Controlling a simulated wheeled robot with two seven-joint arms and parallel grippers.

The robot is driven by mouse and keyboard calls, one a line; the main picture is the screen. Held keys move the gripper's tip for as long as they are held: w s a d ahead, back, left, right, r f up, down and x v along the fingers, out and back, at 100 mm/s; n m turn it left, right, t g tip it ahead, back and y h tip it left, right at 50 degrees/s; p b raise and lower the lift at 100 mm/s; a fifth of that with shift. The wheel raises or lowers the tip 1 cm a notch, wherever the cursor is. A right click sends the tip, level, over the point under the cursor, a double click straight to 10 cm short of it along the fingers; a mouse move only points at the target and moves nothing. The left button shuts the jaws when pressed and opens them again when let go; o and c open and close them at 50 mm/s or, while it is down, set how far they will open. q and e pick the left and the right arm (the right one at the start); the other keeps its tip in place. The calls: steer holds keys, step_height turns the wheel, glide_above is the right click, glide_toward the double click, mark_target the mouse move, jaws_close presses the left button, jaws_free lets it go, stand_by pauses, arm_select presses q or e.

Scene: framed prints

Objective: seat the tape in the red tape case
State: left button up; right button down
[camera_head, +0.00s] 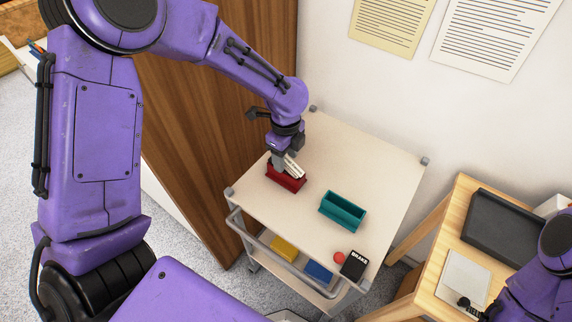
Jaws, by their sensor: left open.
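The red tape case (287,184) is an open-topped box on the cart's pale top, near its left edge. My left gripper (285,166) points down right over it, jaws open, and hides part of its inside. A pale ribbed piece (294,167) shows at the jaws, just above the case. I cannot tell whether it is the tape or a finger pad, and no tape shows clearly elsewhere. My right arm (541,272) enters at the lower right; its fingers are not seen.
An open teal case (343,211) stands to the right on the cart top (365,160). A black box marked BRAKE (353,265) and a red ball-like knob (338,257) are at the front corner. Yellow and blue boxes lie below. A wooden cabinet (190,120) borders the left.

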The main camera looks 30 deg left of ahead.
mark_target(286, 158)
arm_select(q)
jaws_close()
steer(key=shift+r, duration=0.1)
steer(key=r+h+p, duration=0.1)
steer(key=r+p, duration=0.1)
steer(key=p, duration=0.1)
steer(key=a+r+h+p, duration=0.1)
steer(key=r+h+p, duration=0.1)
steer(key=r+p, duration=0.1)
steer(key=a+r+h+p, duration=0.1)
steer(key=r+p, duration=0.2)
steer(key=p, duration=0.2)
steer(key=shift+a+r+n+g+h, duration=0.1)
steer(key=shift+r+n+g+h, duration=0.1)
steer(key=shift+n+g+h, duration=0.15)
steer(key=shift+w+h, duration=0.3)
steer(key=shift+h, duration=0.15)
steer(key=shift+s, duration=0.1)
